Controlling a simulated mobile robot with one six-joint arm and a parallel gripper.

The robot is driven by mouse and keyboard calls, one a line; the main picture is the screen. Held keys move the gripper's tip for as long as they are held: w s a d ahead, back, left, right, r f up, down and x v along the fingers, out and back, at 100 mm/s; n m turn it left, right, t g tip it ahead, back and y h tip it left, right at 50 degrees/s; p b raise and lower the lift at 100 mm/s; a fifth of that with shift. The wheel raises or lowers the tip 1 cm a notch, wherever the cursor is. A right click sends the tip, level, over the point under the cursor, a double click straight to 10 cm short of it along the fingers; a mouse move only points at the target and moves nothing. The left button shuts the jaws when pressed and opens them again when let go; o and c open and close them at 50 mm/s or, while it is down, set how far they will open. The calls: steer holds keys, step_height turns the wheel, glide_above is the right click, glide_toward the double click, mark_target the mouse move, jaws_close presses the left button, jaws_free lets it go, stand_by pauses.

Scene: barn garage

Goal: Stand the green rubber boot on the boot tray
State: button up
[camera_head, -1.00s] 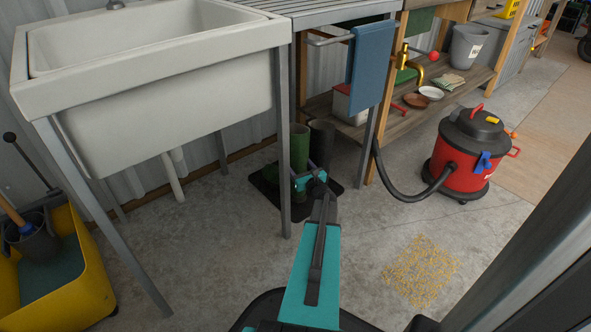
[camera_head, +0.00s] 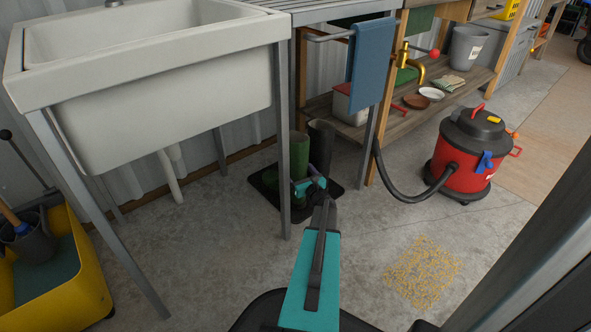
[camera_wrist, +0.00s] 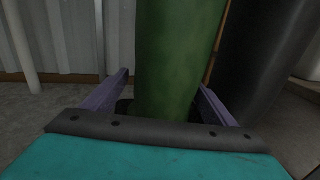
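The green rubber boot (camera_head: 299,150) stands upright on the dark boot tray (camera_head: 268,177), partly hidden by the sink's front leg and my gripper. A black boot (camera_head: 321,142) stands close on its right. My gripper (camera_head: 309,183) is low at the green boot's shaft. In the wrist view, my gripper's (camera_wrist: 164,82) two purple fingers are spread on either side of the green boot (camera_wrist: 172,60), with a narrow gap at the left finger; contact on the right is unclear. The black boot (camera_wrist: 265,55) is just beyond the right finger. The green boot's foot is mostly hidden.
The white sink (camera_head: 170,95) and its metal legs stand left of the tray, one leg (camera_head: 284,150) directly before it. A red vacuum (camera_head: 466,155) with a black hose stands to the right. Yellow grains (camera_head: 423,272) lie on open floor. A yellow bucket (camera_head: 85,262) is at left.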

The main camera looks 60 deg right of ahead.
steer(key=p+v, duration=0.3)
steer(key=v, duration=0.9)
steer(key=shift+p, duration=0.4)
stand_by(0.6)
